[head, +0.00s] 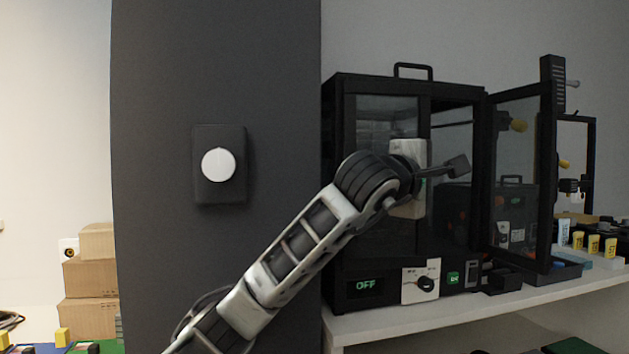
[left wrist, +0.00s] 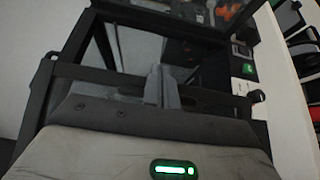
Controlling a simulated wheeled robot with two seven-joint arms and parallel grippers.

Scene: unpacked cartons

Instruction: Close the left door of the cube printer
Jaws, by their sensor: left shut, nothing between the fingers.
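The cube printer (head: 375,85) is a black, glass-fronted box with a top handle, standing on a white shelf. Its left door (head: 385,235) is a dark-framed glass panel at the front left, partly hidden behind my left arm. It looks shut or nearly shut; I cannot tell whether a gap is left. The right door (head: 522,170) stands swung open to the right. My left gripper (head: 458,166) is shut and empty, in front of the printer's opening near the left door's inner edge. In the left wrist view its fingers (left wrist: 161,86) show before dark frame bars; contact is unclear. My right gripper is not in view.
A control strip with an OFF display (head: 366,286) and a knob (head: 426,284) runs below the doors. Small yellow-capped bottles (head: 593,243) and trays stand right on the shelf (head: 450,312). A dark pillar (head: 215,270) with a white round knob (head: 218,163) is left.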

